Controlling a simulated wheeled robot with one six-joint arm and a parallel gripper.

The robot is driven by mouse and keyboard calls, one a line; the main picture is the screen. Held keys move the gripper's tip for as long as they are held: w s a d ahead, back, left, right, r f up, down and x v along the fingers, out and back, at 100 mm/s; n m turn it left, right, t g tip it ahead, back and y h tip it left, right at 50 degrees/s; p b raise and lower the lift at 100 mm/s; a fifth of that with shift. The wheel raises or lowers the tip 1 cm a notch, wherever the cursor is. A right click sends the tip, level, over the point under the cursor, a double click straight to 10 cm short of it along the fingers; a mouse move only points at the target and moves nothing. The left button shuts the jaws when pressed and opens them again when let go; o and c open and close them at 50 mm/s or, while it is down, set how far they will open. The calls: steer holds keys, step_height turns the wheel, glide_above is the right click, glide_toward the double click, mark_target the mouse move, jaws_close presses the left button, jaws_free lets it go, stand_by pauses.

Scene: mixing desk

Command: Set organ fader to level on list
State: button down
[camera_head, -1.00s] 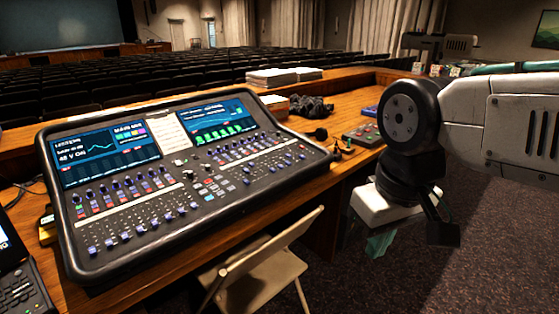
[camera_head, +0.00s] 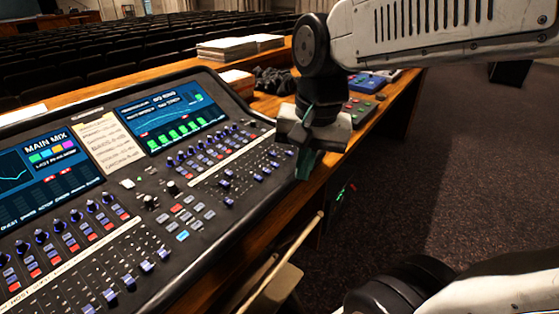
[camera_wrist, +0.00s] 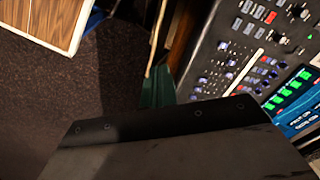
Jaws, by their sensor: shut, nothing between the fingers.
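The mixing desk (camera_head: 150,270) fills the left of the head view, with two lit screens, rows of knobs and several faders. A handwritten list (camera_head: 108,145) on pale paper lies between the screens; its writing is too small to read. A right-hand fader bank (camera_head: 245,178) sits below the right screen. I cannot tell which fader is the organ one. My gripper (camera_head: 305,168) is shut and empty, with green fingertips, beside the desk's right edge and apart from the faders. The wrist view shows the desk (camera_wrist: 225,70) at right, beyond the dark gripper body.
A folding chair (camera_head: 280,270) stands in front of the desk. Paper stacks (camera_head: 235,48), a dark cable heap (camera_head: 275,80) and small coloured boxes (camera_head: 370,82) lie on the wooden table behind and right. Open carpet (camera_head: 450,160) lies at right.

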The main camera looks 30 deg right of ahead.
steer(key=w+d+f+m, duration=0.2)
steer(key=w+d+m, duration=0.3)
steer(key=w+m, duration=0.65)
steer(key=m+t, duration=0.1)
steer(key=m, duration=1.1)
glide_toward(281, 171)
steer(key=shift+y, duration=0.3)
steer(key=x, duration=0.6)
steer(key=shift+s+d+f, duration=0.1)
steer(key=shift+d+f, duration=0.1)
steer(key=shift+f, duration=0.1)
